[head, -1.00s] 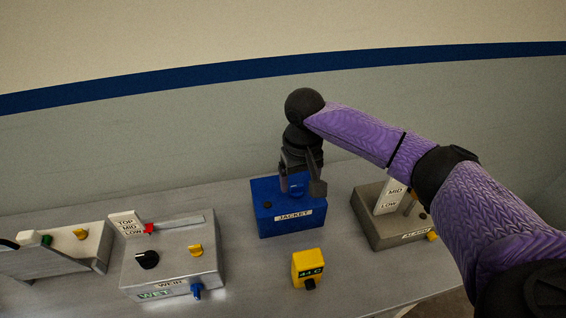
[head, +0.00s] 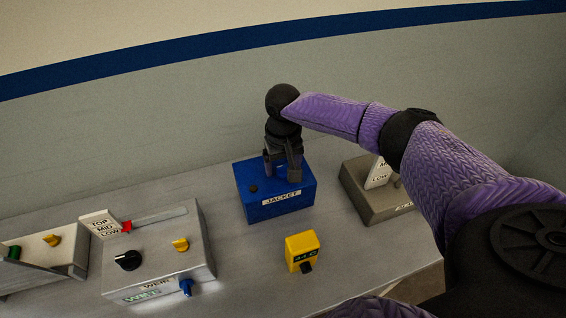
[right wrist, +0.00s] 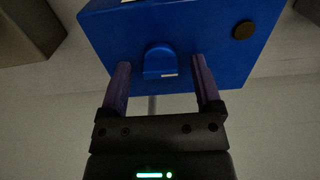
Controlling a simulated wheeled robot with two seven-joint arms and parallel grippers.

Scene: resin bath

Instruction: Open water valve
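A blue box labelled JACKET (head: 255,207) stands on the grey bench. In the right wrist view, a blue knob (right wrist: 158,62) shows on the box's face. My right gripper (head: 281,174) is over the box and hides the knob in the head view. In the right wrist view, the right gripper (right wrist: 162,64) is open, its fingers pointing at the box. The knob shows between the fingertips, with a gap on each side. Whether the fingers reach as deep as the knob is hard to tell. My left gripper is not in view.
A grey WEIR box (head: 150,262) with a black knob, yellow knob and red pointer stands left. A yellow meter (head: 302,250) stands in front of the JACKET box. A grey-brown box (head: 365,205) stands right, partly behind my arm. A pale box (head: 70,250) is far left.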

